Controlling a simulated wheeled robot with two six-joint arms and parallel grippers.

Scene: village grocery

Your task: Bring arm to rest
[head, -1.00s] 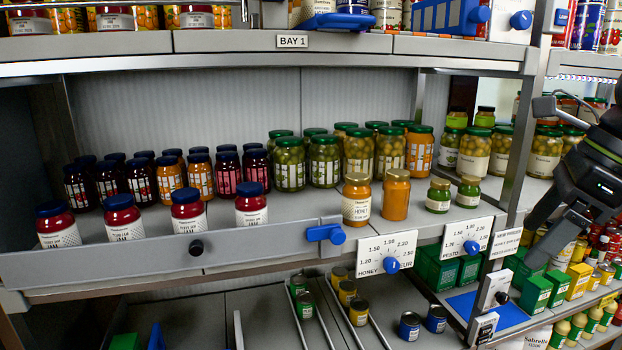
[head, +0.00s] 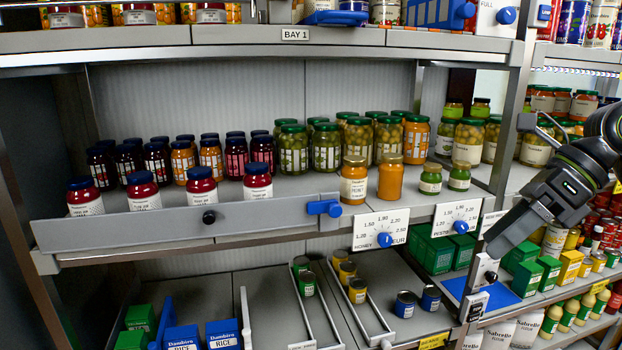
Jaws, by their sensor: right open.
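My right gripper (head: 510,240) is at the right side of the head view, on a dark arm (head: 590,150) that comes in from the right edge. Its jaws point down and to the left and are open, with nothing seen between them. It hangs in front of the right-hand shelves, beside the pesto price card (head: 460,217). My left gripper does not show.
The middle shelf of bay 1 holds jam jars (head: 202,188), honey jars (head: 354,181) and green pesto jars (head: 430,179). A grey front rail (head: 130,231) with a blue clip (head: 323,208) edges it. Rice boxes (head: 223,335) and small cans stand on the lower shelf.

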